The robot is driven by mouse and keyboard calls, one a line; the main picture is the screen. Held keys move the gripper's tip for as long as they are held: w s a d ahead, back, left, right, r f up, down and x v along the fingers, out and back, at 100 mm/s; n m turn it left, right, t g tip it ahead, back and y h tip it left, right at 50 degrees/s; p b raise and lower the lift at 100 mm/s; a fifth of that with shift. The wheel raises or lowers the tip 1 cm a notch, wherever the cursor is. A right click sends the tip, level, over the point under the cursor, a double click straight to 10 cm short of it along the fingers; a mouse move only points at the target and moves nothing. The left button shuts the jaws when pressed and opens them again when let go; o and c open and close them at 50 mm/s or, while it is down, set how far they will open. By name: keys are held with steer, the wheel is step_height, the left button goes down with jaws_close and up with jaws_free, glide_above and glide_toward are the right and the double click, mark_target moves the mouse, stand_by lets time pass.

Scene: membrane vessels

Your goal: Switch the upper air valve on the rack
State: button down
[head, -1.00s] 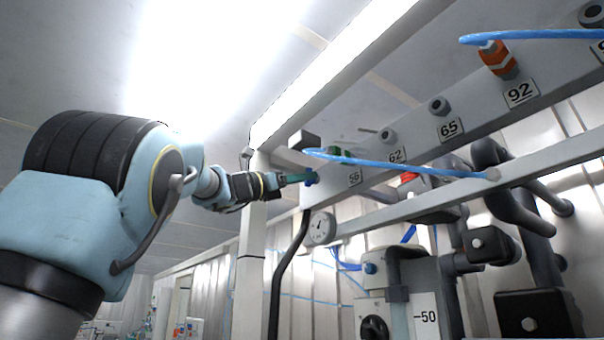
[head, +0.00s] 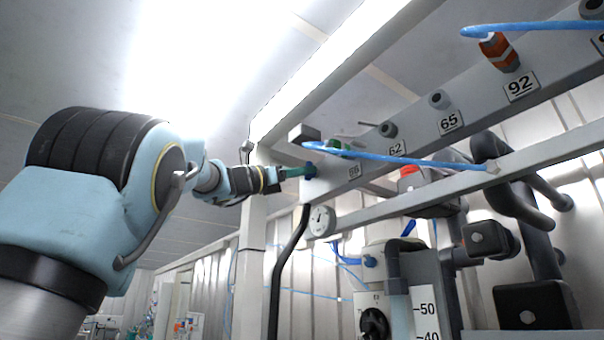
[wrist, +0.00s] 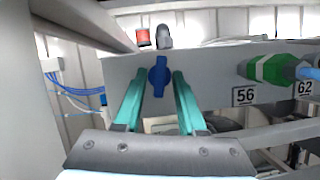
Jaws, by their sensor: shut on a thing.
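The upper air valve (wrist: 159,77) is a small blue handle on the end of the grey rack beam (wrist: 205,75). In the wrist view its handle stands upright. My gripper (wrist: 159,86) has its two green fingers on either side of the handle, shut on it. In the head view my gripper (head: 292,172) reaches the left end of the beam.
A green fitting (wrist: 268,68) with a blue hose sits right of the valve, above label 56. A white post (head: 250,235) stands close behind my gripper. Dark pipes (head: 500,190) fill the right side.

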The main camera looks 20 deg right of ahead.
steer(key=shift+f+m, duration=0.15)
steer(key=shift+m, duration=0.15)
steer(key=shift+w+r+m+g+y+b, duration=0.15)
steer(key=shift+m+g+b, duration=0.5)
steer(key=shift+m, duration=0.8)
steer(key=shift+m+g+y+b, duration=0.25)
steer(key=shift+m+g+b, duration=0.4)
steer(key=shift+m, duration=0.85)
steer(key=shift+w+r+m+g+y+b, duration=0.15)
steer(key=shift+m+g+b, duration=0.5)
steer(key=shift+m, duration=0.8)
steer(key=shift+s+f+m+g, duration=0.1)
steer(key=shift+m+g, duration=0.2)
steer(key=shift+g, duration=0.05)
steer(key=c, duration=0.9)
jaws_free()
steer(key=shift+o, duration=0.2)
steer(key=shift+a, duration=0.1)
